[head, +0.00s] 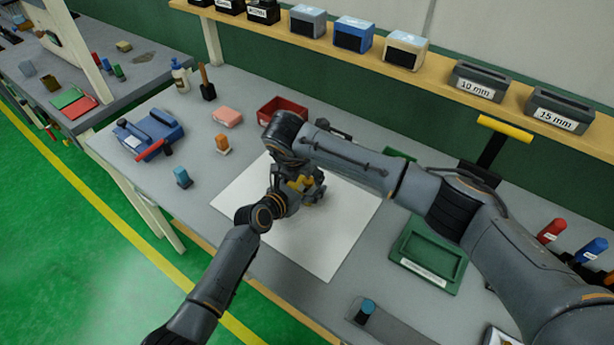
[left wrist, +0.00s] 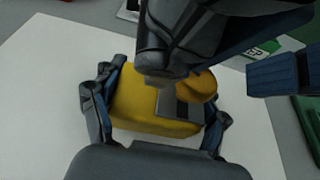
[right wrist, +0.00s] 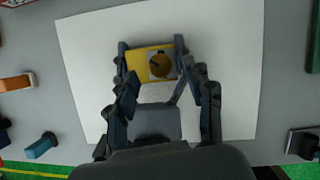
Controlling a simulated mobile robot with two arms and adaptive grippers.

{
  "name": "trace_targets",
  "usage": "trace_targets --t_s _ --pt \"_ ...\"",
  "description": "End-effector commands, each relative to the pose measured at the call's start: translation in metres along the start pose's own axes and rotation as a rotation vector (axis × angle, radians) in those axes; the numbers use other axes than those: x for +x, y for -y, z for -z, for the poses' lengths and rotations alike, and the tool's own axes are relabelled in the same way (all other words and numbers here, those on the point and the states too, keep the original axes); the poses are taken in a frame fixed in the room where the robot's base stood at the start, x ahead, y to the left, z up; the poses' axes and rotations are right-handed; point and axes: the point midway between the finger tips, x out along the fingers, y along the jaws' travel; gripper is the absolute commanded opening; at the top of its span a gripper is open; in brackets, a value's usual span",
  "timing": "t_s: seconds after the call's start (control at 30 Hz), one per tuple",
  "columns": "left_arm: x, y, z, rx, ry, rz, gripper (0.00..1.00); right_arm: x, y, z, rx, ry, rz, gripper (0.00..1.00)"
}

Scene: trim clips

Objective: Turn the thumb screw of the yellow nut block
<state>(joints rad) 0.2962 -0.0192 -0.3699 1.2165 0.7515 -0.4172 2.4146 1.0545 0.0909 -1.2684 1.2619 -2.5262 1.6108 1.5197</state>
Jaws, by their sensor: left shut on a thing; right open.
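The yellow nut block (left wrist: 150,105) sits between the two fingers of my left gripper (left wrist: 158,108), which is shut on it above the white sheet. Its round yellow thumb screw (left wrist: 199,87) shows beside a grey plate on the block. In the right wrist view the thumb screw (right wrist: 160,66) faces the camera, with the block's yellow body (right wrist: 135,64) around it. My right gripper (right wrist: 163,88) is open, its fingers apart on both sides of the view, close over the block. In the head view my right gripper (head: 303,182) and arm hide most of the block.
The white sheet (head: 325,240) lies under the grippers on the grey bench. Labelled boxes line the back shelf (head: 440,58).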

Motion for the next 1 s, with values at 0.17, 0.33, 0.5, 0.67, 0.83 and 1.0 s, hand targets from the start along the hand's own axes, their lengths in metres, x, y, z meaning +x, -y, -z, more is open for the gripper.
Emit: trace_targets --t_s 0.17,0.33,0.5,0.67,0.83,1.0 --pt "0.0 0.0 0.002 -0.001 -0.004 0.001 0.35 -0.04 -0.001 -0.001 -0.002 0.003 -0.005 0.52" --pt "0.0 0.0 0.002 0.0 -0.004 0.001 0.35 -0.073 0.0 -0.001 -0.002 0.004 -0.003 0.52" --pt "0.0 0.0 0.002 0.0 -0.004 0.001 0.35 -0.094 0.0 0.0 -0.001 0.002 0.0 0.52" --pt "0.0 0.0 0.002 0.0 -0.003 0.001 0.35 -0.101 0.0 0.0 0.0 0.003 0.0 0.52" --pt "0.0 0.0 0.002 0.0 -0.003 0.001 0.35 -0.101 0.0 0.0 0.0 0.002 0.001 0.52" --pt "0.0 0.0 0.002 0.0 -0.003 0.0 0.35 -0.1 0.001 0.0 -0.017 -0.004 -0.002 0.52"
